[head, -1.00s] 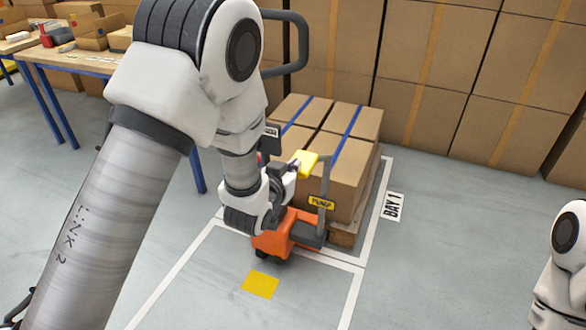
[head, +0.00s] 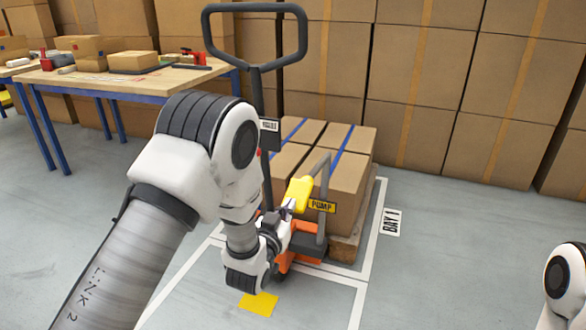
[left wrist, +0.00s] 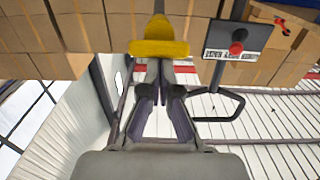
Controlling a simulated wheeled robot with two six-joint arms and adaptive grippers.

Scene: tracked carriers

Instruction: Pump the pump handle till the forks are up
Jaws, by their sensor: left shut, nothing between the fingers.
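The pump handle is a grey bent lever with a yellow grip (head: 300,194) and a yellow PUMP label (head: 321,206). It stands at the right of the orange truck body, which is partly behind my arm. My left gripper (head: 287,206) is shut and empty, right at the grip. In the left wrist view the yellow grip (left wrist: 160,48) lies just beyond my closed fingertips (left wrist: 159,65); I cannot tell whether they touch. The forks are hidden under the loaded pallet (head: 345,248), so their height does not show. My right gripper is out of view.
Strapped boxes (head: 345,180) sit on the pallet inside the white floor lines by the BAY 1 sign (head: 391,222). A black steering loop (head: 255,38) rises behind my left arm. A workbench (head: 130,84) stands at the left. The floor at right is largely clear.

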